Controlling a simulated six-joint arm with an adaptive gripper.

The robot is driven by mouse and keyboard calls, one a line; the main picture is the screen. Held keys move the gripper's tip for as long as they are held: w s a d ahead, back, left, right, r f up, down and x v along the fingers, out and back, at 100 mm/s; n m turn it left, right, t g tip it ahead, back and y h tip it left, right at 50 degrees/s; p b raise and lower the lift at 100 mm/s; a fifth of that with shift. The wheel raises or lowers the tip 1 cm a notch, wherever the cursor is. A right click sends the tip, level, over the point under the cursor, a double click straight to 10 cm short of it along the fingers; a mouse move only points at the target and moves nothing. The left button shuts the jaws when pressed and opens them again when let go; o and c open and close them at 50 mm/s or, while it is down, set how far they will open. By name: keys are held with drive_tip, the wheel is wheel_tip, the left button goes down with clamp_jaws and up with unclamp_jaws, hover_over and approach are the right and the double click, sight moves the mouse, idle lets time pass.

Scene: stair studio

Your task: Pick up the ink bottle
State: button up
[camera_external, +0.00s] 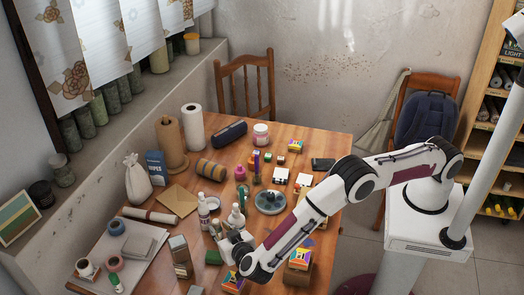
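My gripper (216,232) is low over the near part of the wooden table, beside two white bottles. It is small in this view and its fingers are hard to make out, so I cannot tell whether it is open or shut. One white bottle with a dark label (203,211) stands just above the gripper in the picture. The other white bottle (236,216) stands to its right, close to my wrist. A small magenta bottle (240,173) stands farther back. No label is readable enough to tell which one is the ink bottle.
The wooden table (310,138) is crowded. A round dark dish (270,201), a green block (213,257) and an upright box (180,256) are near my gripper. A paper-towel roll (193,127) and brown roll (170,143) stand at the back left. The table's far right is clearer.

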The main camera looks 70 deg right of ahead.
drive_tip(key=shift+x, duration=1.2)
clamp_jaws()
